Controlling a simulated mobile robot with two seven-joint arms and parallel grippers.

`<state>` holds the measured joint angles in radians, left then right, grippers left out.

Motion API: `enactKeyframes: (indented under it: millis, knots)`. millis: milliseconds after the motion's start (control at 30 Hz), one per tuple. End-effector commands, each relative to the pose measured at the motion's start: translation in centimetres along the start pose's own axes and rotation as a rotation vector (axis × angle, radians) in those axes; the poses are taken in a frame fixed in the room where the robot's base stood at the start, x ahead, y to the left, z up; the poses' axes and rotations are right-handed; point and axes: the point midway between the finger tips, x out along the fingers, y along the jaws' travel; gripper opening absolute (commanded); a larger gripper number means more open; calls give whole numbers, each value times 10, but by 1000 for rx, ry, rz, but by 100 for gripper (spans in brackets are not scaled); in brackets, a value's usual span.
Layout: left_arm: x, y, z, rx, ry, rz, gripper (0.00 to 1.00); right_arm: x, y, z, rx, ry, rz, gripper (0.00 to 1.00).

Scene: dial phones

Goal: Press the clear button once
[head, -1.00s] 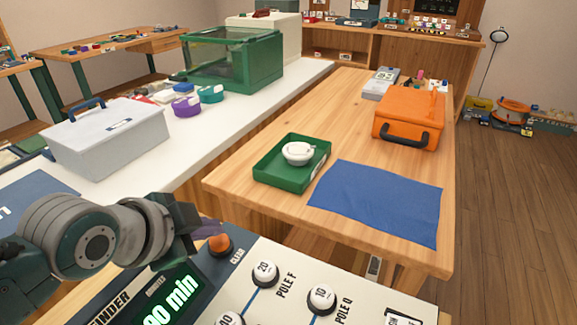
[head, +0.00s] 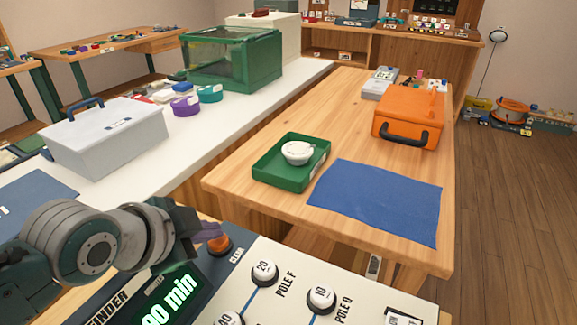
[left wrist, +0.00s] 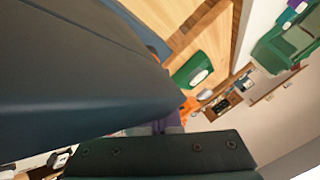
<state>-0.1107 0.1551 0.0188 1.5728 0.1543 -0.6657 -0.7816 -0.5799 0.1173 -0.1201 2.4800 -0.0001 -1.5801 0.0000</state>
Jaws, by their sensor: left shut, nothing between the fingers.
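The clear button (head: 220,245) is an orange dome in a dark round collar, beside the word CLEAR on the panel (head: 270,299) at the bottom of the head view. My left gripper (head: 211,231) comes in from the left, shut and empty. Its purplish fingertips overlap the button's upper part in the head view. I cannot tell whether they touch it or whether it is pushed in. In the left wrist view, the shut fingertips (left wrist: 169,124) show between large dark gripper parts, and the button cannot be made out. My right gripper is not in view.
A green display reading "90 min" and white knobs, (head: 265,272) and (head: 321,298), lie near the button. Beyond, a wooden table holds a green tray (head: 266,176), a blue cloth (head: 380,200) and an orange case (head: 408,118). A grey box (head: 107,140) stands at left.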

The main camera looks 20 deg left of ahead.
Motion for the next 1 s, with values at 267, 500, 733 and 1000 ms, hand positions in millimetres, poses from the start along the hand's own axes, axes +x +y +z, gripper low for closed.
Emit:
enactKeyframes:
  millis: [267, 500, 733, 1000]
  knots:
    - [0, 0, 0, 0, 0, 0, 0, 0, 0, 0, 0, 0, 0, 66]
    - [2, 1, 1, 0, 0, 0, 0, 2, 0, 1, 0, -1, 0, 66]
    - [4, 3, 3, 0, 0, 0, 0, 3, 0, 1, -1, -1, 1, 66]
    - [5, 4, 4, 0, -3, 2, 0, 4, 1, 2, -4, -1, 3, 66]
